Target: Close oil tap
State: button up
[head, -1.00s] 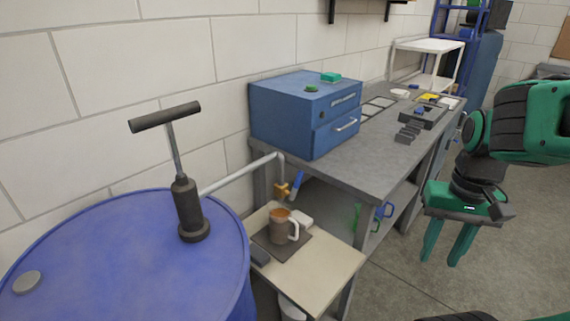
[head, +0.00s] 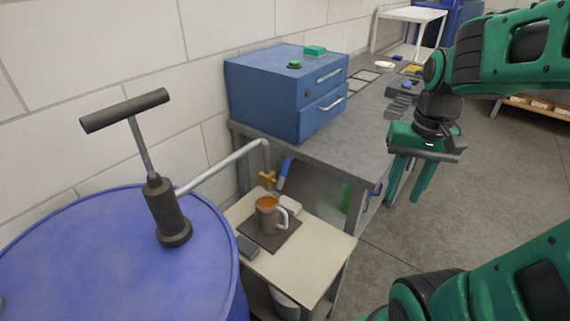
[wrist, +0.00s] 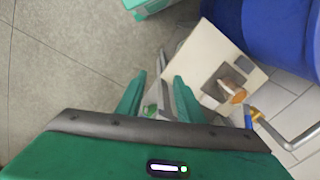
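The oil tap (head: 268,179) is a brass fitting with a blue lever (head: 285,173), at the end of a grey pipe (head: 225,166) from the blue drum. The lever tilts upward to the right of the brass body. The tap's lever also shows in the wrist view (wrist: 248,117). A mug (head: 267,214) with orange-brown contents stands below the tap on a dark mat. My gripper (head: 405,192) is open and empty, fingers pointing down, to the right of the tap and apart from it. In the wrist view my gripper's fingers (wrist: 157,97) are spread.
The blue drum (head: 90,260) carries a hand pump with a T handle (head: 125,110). The small side table (head: 310,250) holds the mug. The grey workbench (head: 350,135) carries a blue drawer box (head: 285,90). Open floor (head: 390,245) lies right of the side table.

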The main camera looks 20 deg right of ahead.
jog(key=w+a+r, duration=0.1)
jog(key=w+a, duration=0.1)
jog(key=w, duration=0.4)
jog(key=w+a+r, duration=0.1)
jog(key=w+a, duration=0.2)
jog(key=w, duration=0.4)
jog(key=n+t+y, duration=0.1)
jog(key=y, duration=0.2)
send_over(289, 157)
jog(key=d, duration=0.2)
jog(key=f, duration=0.1)
jog(key=x, duration=0.6)
jog(key=s+x, duration=0.1)
jog(key=x, duration=0.3)
jog(key=shift+d+f, duration=0.1)
jog(key=shift+f, duration=0.1)
grip_shut()
